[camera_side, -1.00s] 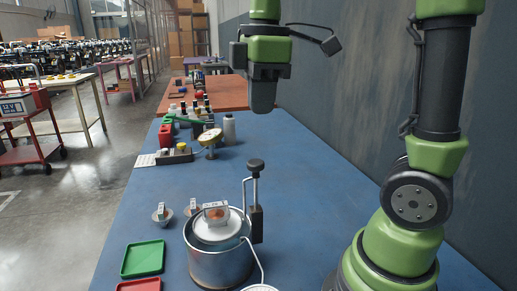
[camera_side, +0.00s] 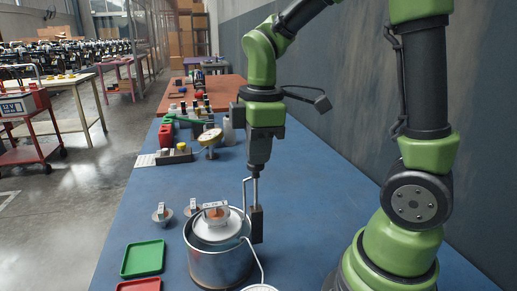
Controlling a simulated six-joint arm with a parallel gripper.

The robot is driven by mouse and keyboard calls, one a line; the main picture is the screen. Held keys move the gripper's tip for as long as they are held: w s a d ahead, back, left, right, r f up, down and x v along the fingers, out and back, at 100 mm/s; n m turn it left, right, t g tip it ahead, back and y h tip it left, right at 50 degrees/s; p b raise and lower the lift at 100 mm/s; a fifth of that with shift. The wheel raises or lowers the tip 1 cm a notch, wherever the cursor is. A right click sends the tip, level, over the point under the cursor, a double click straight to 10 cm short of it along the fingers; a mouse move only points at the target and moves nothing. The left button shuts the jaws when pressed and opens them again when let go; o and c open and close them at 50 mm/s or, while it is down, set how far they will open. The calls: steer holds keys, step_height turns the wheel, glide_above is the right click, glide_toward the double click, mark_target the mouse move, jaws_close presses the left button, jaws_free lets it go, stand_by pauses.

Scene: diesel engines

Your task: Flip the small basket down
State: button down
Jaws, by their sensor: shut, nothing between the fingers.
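A metal pot (camera_side: 220,262) stands on the blue table, with a small round basket (camera_side: 215,230) seated at its top. A bent metal rod and a black box (camera_side: 257,224) are fixed at the pot's right side. My gripper (camera_side: 257,170) points straight down above the rod's top end. Its fingers are shut with nothing between them. The black knob on top of the rod is hidden behind or under the fingers. I cannot tell whether they touch it.
A green tray (camera_side: 143,259) and a red tray (camera_side: 138,285) lie left of the pot. Small metal pieces (camera_side: 162,214) sit at the pot's left. A gauge (camera_side: 210,139), bottles and a dark block stand farther back. The blue table (camera_side: 320,190) is clear to the right.

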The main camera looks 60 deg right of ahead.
step_height(320, 180, down, 7)
steer(key=shift+r, duration=0.15)
stand_by(0.4)
step_height(320, 180, up, 14)
steer(key=shift+s+r, duration=0.25)
steer(key=shift+s, duration=0.15)
stand_by(0.5)
steer(key=s+a+m+t+y, duration=0.2)
steer(key=s+a+m+t, duration=0.3)
steer(key=m, duration=0.8)
steer(key=s+t, duration=0.1)
steer(key=s, duration=0.2)
steer(key=shift+s+a+t, duration=0.15)
steer(key=shift+s+t, duration=0.15)
steer(key=shift+s, duration=0.05)
steer(key=shift+f, duration=0.1)
stand_by(0.5)
